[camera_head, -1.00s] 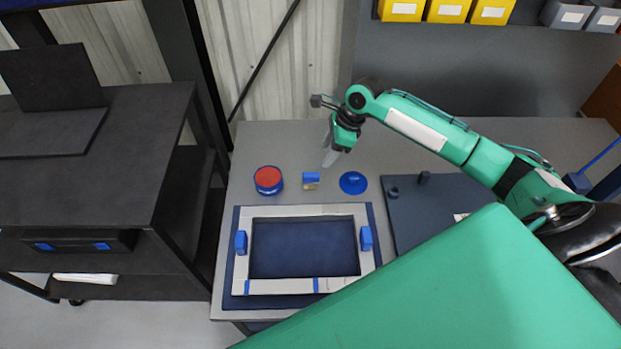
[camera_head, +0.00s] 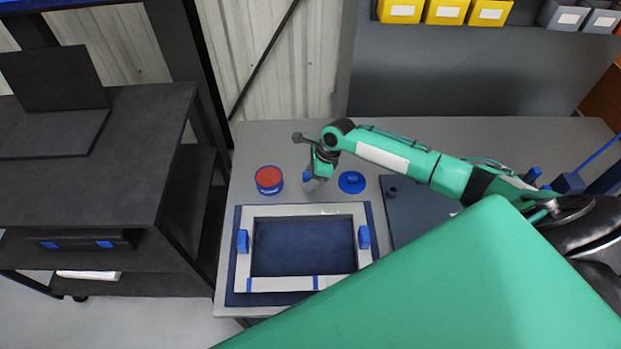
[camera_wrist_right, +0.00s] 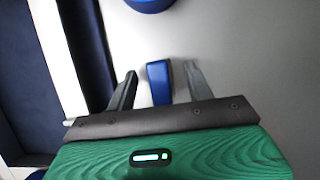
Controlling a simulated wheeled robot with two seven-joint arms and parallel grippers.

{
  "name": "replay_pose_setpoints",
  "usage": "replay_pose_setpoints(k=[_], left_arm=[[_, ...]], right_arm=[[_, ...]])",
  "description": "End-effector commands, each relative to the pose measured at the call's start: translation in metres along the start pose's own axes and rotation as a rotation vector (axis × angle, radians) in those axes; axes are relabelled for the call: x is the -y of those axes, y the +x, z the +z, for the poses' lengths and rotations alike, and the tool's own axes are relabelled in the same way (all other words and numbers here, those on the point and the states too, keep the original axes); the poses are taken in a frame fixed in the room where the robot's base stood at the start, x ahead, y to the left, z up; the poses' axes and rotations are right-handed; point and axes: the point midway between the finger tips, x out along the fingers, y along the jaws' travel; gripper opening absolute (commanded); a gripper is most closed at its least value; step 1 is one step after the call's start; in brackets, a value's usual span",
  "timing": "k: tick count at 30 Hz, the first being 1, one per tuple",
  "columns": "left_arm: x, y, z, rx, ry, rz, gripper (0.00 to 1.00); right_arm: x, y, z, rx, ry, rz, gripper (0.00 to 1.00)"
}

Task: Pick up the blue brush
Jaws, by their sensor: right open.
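The blue brush (camera_head: 307,177) stands on the grey bench and is partly hidden by my right gripper in the head view. In the right wrist view, its blue block (camera_wrist_right: 158,83) lies between the two fingers. My right gripper (camera_head: 313,183) is open and reaches down over the brush, with a finger on each side. The wrist view shows gaps between the fingers and the brush, so I see no grip on it. My left gripper is not in view.
A blue tin with a red top (camera_head: 269,178) stands left of the brush, and a blue round lid (camera_head: 352,182) lies right. A pale frame (camera_head: 305,210) with blue clamps lies in front. A dark board (camera_head: 410,210) lies further right.

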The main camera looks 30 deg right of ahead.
Motion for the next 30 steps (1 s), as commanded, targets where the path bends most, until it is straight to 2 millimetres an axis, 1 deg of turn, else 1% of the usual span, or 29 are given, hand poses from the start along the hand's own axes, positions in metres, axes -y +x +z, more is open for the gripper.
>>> replay_pose_setpoints(k=[3,4,8,9,11,12,19,23,26,29,30], left_arm=[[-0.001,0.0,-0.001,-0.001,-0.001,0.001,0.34],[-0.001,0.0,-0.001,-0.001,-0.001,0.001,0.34],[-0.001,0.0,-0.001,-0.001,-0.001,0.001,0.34],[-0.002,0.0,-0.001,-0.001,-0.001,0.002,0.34],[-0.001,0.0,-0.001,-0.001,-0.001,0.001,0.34],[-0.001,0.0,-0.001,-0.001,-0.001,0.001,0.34],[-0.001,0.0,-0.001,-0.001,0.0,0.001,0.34],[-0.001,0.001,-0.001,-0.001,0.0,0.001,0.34],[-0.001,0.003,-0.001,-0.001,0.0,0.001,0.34],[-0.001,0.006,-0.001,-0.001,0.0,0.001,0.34],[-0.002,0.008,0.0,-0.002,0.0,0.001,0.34]], right_arm=[[0.0,0.0,0.0,0.0,0.0,0.0,0.53],[0.0,0.0,0.0,0.0,0.0,0.0,0.51],[0.0,0.0,0.0,0.0,0.0,0.0,0.25],[0.0,0.0,0.0,0.0,0.0,0.0,0.17],[0.0,-0.001,0.0,0.0,0.0,0.0,0.06],[0.0,-0.001,0.0,0.0,0.0,0.0,0.04],[0.0,-0.001,0.0,0.0,0.0,0.0,0.04],[0.001,-0.006,0.002,0.0,-0.001,-0.001,0.04],[0.001,-0.015,0.006,0.002,-0.001,-0.002,0.04],[0.001,-0.031,0.013,0.003,-0.003,-0.003,0.04],[0.001,-0.04,0.017,0.003,-0.003,-0.004,0.04]])
